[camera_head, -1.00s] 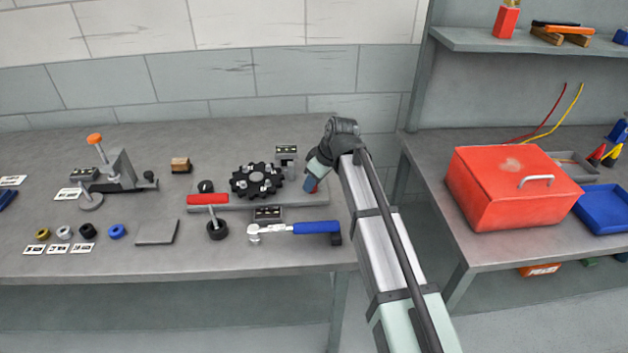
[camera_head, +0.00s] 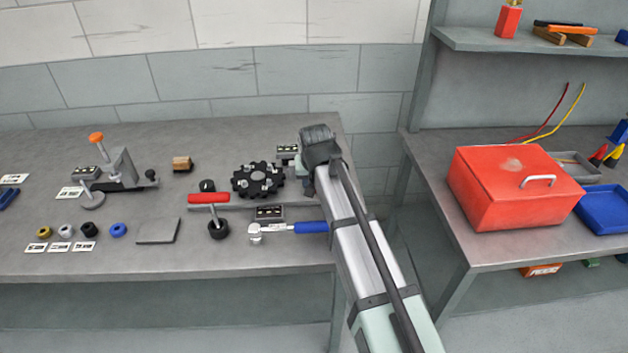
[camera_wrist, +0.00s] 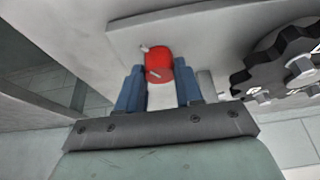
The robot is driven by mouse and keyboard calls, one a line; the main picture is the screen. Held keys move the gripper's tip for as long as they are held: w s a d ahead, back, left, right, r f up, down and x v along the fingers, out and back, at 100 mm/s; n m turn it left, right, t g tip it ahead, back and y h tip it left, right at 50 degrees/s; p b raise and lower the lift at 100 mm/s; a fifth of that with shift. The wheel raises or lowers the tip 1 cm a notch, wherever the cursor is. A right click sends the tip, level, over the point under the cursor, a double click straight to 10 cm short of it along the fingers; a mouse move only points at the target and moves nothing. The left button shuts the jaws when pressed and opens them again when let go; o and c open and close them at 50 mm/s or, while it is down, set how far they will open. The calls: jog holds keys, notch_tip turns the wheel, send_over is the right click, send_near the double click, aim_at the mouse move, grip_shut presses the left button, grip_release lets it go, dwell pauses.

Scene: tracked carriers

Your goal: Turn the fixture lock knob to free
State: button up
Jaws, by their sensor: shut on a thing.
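The red lock knob (camera_wrist: 158,62) shows in the wrist view on the flat grey fixture plate (camera_wrist: 205,30), near the plate's edge. It has a pale mark on its face and a small light peg beside it. My gripper (camera_wrist: 160,76) has its two blue fingers on either side of the knob, shut on it. In the head view my gripper (camera_head: 307,185) is at the right end of the fixture, and my wrist hides the knob there. The black toothed wheel (camera_head: 257,180) sits on the fixture to the left. I cannot tell which setting the knob points to.
A blue-handled ratchet (camera_head: 295,228) lies in front, close to my arm. A red toolbox (camera_head: 500,190) is on the right bench, beyond a gap.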

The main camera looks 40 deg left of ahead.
jog(key=m+h, duration=0.1)
jog(key=m, duration=0.2)
jog(key=m+t+h, duration=0.1)
jog(key=m, duration=0.2)
jog(key=shift+s+a, duration=0.1)
jog(key=shift+a, duration=0.1)
jog(key=shift+m, duration=0.4)
jog(key=o, duration=1)
jog(key=shift+o, duration=0.2)
jog(key=v, duration=1.3)
jog(key=shift+s+a+r, duration=0.15)
jog(key=shift+r, duration=0.25)
